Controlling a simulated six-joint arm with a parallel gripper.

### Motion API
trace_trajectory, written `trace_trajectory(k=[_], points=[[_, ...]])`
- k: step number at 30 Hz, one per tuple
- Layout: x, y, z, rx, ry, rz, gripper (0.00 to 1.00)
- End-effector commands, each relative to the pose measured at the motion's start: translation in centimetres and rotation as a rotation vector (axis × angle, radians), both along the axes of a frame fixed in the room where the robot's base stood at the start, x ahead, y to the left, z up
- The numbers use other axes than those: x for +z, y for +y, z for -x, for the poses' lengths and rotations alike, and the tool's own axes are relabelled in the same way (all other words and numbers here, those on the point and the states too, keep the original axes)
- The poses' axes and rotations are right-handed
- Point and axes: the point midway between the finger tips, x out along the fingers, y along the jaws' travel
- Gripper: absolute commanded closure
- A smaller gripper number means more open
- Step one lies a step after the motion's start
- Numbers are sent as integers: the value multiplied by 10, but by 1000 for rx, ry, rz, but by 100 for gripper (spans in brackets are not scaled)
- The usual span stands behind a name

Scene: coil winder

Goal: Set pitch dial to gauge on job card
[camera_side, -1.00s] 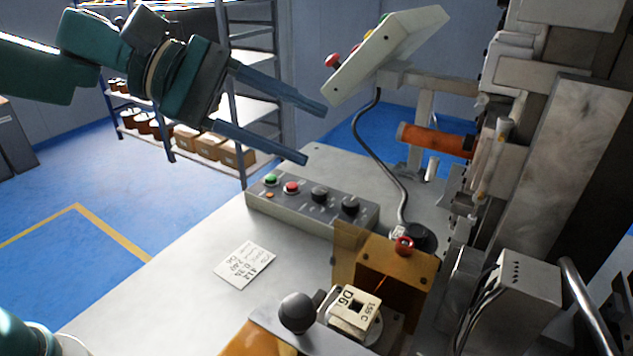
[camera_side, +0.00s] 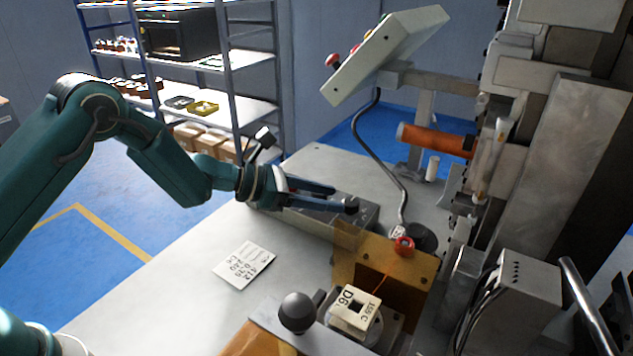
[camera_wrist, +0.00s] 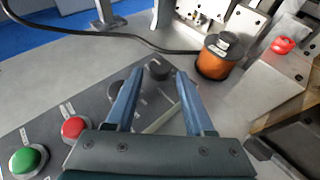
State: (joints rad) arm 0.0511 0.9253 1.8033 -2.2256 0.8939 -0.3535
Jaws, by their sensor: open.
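The job card (camera_side: 244,266) lies flat on the bench, left of the control box. Its small print is hard to read for certain. The control box (camera_side: 303,222) carries a green button (camera_wrist: 28,160), a red button (camera_wrist: 74,128) and two dark dials. I cannot read which is the pitch dial. My gripper (camera_side: 342,197) is open, low over the box's right end. In the wrist view, the right-hand dial (camera_wrist: 158,72) shows between my fingertips (camera_wrist: 160,78), and no grip on it shows. The other dial (camera_wrist: 118,88) is partly hidden behind my left finger.
A black cable (camera_side: 389,160) runs down behind the box to the bench. The black ball handle (camera_side: 297,312) is in front. The bench around the job card is clear.

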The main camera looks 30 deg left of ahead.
Motion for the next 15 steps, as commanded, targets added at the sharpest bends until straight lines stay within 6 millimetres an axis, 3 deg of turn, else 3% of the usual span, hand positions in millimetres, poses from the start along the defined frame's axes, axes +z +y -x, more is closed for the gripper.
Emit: trace_trajectory(k=[6,15], points=[[-9,-17,-15,-4,0,0,47],[-15,-26,-25,-1,0,0,47]])
